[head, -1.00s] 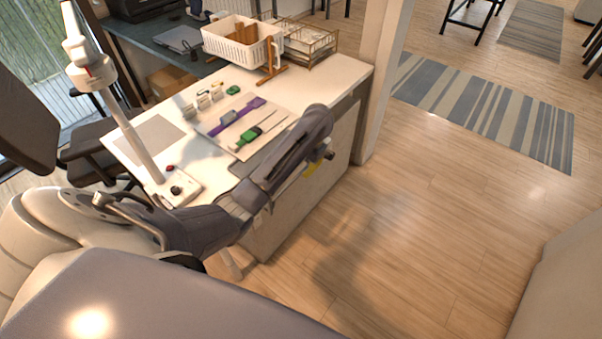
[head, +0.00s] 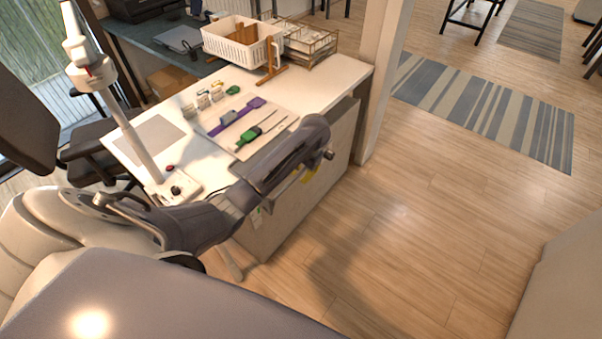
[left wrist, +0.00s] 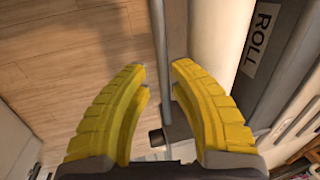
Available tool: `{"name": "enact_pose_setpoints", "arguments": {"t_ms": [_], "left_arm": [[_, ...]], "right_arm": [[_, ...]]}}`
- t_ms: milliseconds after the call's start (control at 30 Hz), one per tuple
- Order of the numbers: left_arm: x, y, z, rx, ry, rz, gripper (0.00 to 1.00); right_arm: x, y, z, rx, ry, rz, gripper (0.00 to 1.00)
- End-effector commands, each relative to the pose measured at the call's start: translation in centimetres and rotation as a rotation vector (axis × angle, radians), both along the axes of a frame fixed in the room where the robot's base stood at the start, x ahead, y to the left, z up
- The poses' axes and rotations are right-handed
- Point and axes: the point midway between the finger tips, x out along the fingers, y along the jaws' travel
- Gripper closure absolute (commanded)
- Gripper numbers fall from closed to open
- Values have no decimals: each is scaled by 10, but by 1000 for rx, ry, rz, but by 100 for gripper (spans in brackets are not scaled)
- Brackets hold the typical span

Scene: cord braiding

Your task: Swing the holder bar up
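My left gripper (head: 306,176) hangs beside the counter's end panel, pointing down, with only a bit of yellow finger showing. In the left wrist view its two yellow fingers (left wrist: 159,80) are open, with a gap between the tips. A slim grey bar (left wrist: 174,40), perhaps the holder bar, runs up the picture by that gap; I cannot tell whether it touches a finger. Beside it is a pale rounded column (left wrist: 208,40) and a grey surface with a "ROLL" label (left wrist: 260,38). A short dark knob (left wrist: 156,137) shows between the fingers. My right gripper is not in view.
The white counter (head: 330,78) carries a board with purple and green tools (head: 247,136), a white basket (head: 238,46) and a lamp-like stand (head: 138,145). The wooden floor (head: 430,220) right of the counter is clear.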

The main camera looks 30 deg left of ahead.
Motion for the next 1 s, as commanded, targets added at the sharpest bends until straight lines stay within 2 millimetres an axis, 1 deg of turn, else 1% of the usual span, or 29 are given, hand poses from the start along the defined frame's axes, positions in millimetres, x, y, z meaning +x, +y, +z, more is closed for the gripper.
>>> {"name": "enact_pose_setpoints", "arguments": {"t_ms": [33, 133, 167, 567, 833, 1000], "left_arm": [[0, 0, 0, 0, 0, 0, 87], [0, 0, 0, 0, 0, 0, 99], [0, 0, 0, 0, 0, 0, 100], [0, 0, -1, -4, 2, 0, 100], [0, 8, 0, -113, 18, 2, 100], [0, 8, 0, -117, 19, 1, 100]], "right_arm": [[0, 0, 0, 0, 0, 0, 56], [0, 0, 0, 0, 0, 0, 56], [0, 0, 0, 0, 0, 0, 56], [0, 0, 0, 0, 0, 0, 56], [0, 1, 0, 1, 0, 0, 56], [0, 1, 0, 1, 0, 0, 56]]}}
